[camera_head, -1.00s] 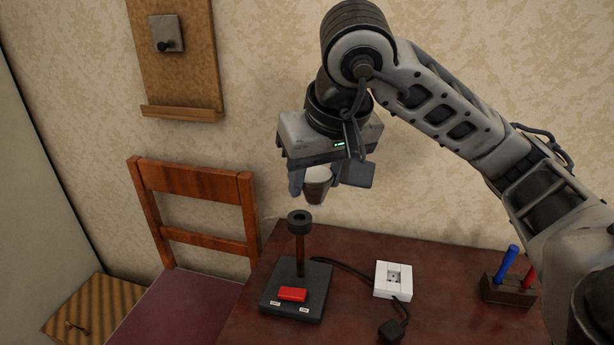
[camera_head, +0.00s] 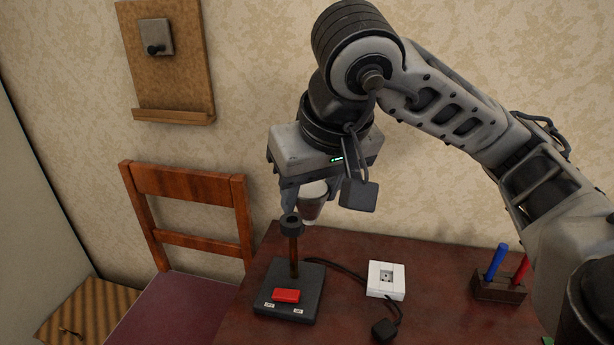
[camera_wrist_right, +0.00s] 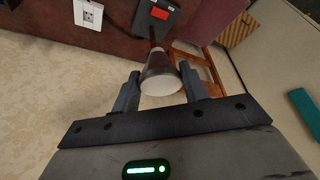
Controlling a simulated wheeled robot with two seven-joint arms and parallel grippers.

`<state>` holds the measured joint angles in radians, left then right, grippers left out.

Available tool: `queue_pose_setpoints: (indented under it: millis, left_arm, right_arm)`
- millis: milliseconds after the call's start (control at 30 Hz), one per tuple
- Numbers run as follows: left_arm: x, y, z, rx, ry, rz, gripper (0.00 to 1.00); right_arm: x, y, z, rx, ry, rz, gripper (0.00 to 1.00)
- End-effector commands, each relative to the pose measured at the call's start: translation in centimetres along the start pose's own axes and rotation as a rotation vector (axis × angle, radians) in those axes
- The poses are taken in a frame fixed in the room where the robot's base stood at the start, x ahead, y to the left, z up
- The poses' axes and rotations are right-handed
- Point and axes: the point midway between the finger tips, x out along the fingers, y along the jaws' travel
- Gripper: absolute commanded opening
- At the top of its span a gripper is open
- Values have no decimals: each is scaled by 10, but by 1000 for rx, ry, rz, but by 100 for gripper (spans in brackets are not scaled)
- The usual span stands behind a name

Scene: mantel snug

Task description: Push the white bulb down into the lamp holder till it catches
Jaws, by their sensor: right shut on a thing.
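The white bulb (camera_head: 312,206) is held between the fingers of my right gripper (camera_head: 311,197), its narrower end pointing down. In the right wrist view the bulb (camera_wrist_right: 160,84) shows its wide pale end towards the camera, with a darker tapering body beyond, between the two fingers (camera_wrist_right: 158,92). The lamp holder (camera_head: 291,225) is a dark ring on a brown post above a black lamp base (camera_head: 281,310). In the head view the bulb appears just up and right of the holder. Whether they touch cannot be told. My left gripper is out of view.
The base has a red switch (camera_head: 286,296) and a cable running to the right. A white socket (camera_head: 386,281), a black plug (camera_head: 384,329) and a rack (camera_head: 498,289) with blue and red handles are on the dark table (camera_head: 430,318). A wooden chair (camera_head: 190,184) stands left.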

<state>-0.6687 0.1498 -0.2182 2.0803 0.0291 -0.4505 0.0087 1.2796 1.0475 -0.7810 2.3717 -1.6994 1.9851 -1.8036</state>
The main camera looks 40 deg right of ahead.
Motion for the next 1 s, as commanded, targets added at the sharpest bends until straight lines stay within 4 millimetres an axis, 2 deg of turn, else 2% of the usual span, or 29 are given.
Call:
queue_pose_setpoints:
  millis: [300,500,633,900,933,1000]
  left_arm:
    - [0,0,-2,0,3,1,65]
    - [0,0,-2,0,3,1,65]
    - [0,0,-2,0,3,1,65]
    - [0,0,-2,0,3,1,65]
    - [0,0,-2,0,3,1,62]
    - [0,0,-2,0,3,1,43]
  right_arm:
    - [99,-38,13,-87,-19,-40,20]
    - [143,-55,30,-150,-7,-61,20]
    - [154,-59,35,-168,-1,-67,20]
    - [155,-60,35,-172,3,-69,20]
    - [155,-60,35,-172,3,-69,20]
    - [155,-60,35,-172,3,-69,20]
